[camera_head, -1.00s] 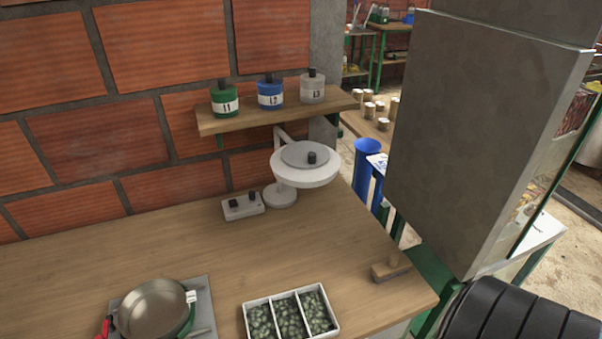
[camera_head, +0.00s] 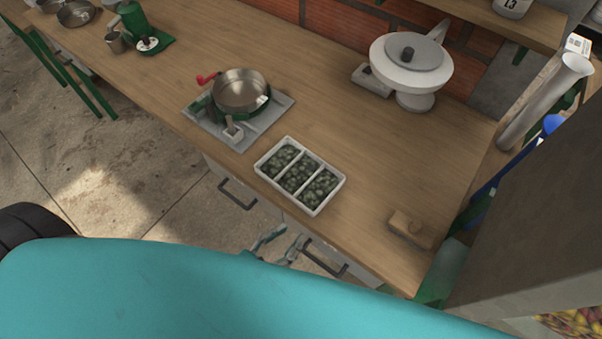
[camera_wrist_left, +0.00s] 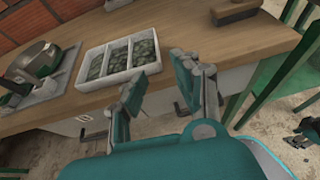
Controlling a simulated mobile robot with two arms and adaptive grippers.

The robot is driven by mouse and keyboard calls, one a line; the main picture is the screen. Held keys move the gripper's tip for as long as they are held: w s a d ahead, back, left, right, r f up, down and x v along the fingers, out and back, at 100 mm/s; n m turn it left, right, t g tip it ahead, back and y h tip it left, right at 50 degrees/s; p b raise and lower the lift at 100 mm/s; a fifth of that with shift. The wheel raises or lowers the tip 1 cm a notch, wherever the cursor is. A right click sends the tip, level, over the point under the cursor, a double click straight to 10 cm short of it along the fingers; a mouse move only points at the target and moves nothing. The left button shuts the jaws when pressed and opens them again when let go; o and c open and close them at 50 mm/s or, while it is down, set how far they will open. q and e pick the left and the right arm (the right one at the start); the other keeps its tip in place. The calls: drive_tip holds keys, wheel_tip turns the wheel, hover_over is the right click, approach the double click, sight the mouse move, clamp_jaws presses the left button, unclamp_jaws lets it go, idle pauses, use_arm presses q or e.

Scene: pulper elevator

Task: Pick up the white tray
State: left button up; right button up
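The white tray (camera_head: 327,203) has three compartments holding dark green contents. It sits flat near the front edge of the wooden counter. It also shows in the left wrist view (camera_wrist_left: 105,82). My left gripper (camera_head: 280,247) is below and in front of the tray, beside the counter's front edge. In the left wrist view the two fingers of my left gripper (camera_wrist_left: 158,82) stand apart with nothing between them, near the tray's right end and not holding it.
A metal pan device with a red handle (camera_head: 240,92) stands left of the tray. A wooden-handled brush (camera_head: 410,229) lies to the right. A white round device (camera_head: 410,66) stands behind. Drawer handles (camera_head: 238,196) stick out below the counter. Counter between tray and brush is clear.

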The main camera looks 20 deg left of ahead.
use_arm(q)
drive_tip(key=p, duration=0.2)
approach(330, 195)
drive_tip(key=x, duration=0.3)
drive_tip(key=shift+d, duration=0.25)
drive_tip(key=shift+w+d+f, duration=0.15)
drive_tip(key=shift+w+f, duration=0.1)
drive_tip(key=shift+w, duration=0.2)
drive_tip(key=p+x, duration=0.1)
drive_tip(key=x, duration=0.4)
drive_tip(key=shift+w+f, duration=0.1)
use_arm(e)
drive_tip(key=r, duration=0.3)
drive_tip(key=shift+w+a+r, duration=0.1)
drive_tip(key=shift+a+r, duration=0.15)
drive_tip(key=shift+a, duration=0.05)
use_arm(q)
drive_tip(key=shift+a, duration=0.25)
drive_tip(key=shift+c, duration=0.2)
use_arm(e)
drive_tip(key=shift+a, duration=0.1)
use_arm(q)
clamp_jaws()
use_arm(e)
drive_tip(key=shift+a, duration=0.3)
